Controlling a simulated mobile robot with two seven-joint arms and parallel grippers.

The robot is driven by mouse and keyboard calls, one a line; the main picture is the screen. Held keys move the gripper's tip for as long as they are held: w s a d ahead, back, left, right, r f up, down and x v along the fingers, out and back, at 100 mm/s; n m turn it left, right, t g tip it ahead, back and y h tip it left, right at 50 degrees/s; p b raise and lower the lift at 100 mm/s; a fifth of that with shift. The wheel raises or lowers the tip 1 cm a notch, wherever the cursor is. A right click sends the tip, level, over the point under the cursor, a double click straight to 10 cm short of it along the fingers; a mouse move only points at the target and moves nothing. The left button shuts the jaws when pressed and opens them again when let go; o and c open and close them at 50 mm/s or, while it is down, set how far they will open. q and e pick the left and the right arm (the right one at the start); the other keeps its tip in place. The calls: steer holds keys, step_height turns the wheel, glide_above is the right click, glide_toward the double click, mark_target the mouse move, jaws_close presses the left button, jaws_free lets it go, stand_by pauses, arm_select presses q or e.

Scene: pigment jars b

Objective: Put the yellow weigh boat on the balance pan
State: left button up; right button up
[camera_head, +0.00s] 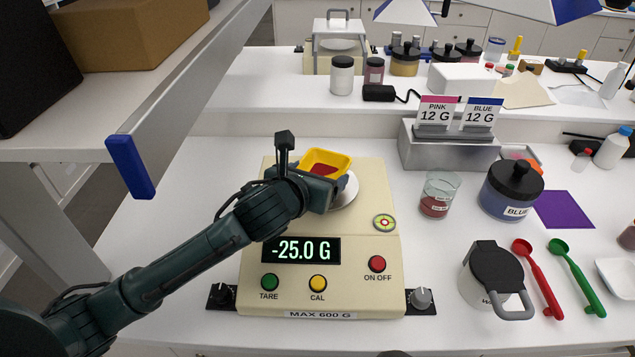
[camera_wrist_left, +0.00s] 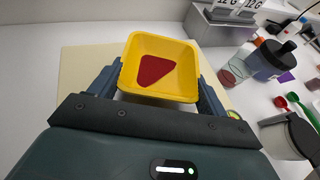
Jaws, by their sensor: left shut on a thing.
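The yellow weigh boat (camera_head: 329,159) holds red powder and sits between the fingers of my left gripper (camera_head: 316,180). In the left wrist view the yellow weigh boat (camera_wrist_left: 185,62) is gripped at both sides, with the red powder on its floor. The boat is over the back part of the cream balance (camera_head: 335,222). The round metal balance pan (camera_head: 347,192) shows only at its right edge; my gripper and the boat hide the rest. I cannot tell whether the boat touches the pan. The balance display (camera_head: 301,250) reads -25.0 G. My right gripper is not in view.
A glass beaker with red contents (camera_head: 438,195) and a blue pigment jar (camera_head: 511,190) stand right of the balance. A grey stand (camera_head: 449,152) holds two 12 G cards.

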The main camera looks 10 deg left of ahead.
arm_select(q)
steer(key=shift+f, duration=1)
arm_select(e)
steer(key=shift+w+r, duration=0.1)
arm_select(q)
steer(key=shift+f, duration=0.2)
steer(key=o, duration=1)
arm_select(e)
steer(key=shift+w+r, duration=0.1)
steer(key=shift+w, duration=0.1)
arm_select(q)
steer(key=shift+o, duration=0.2)
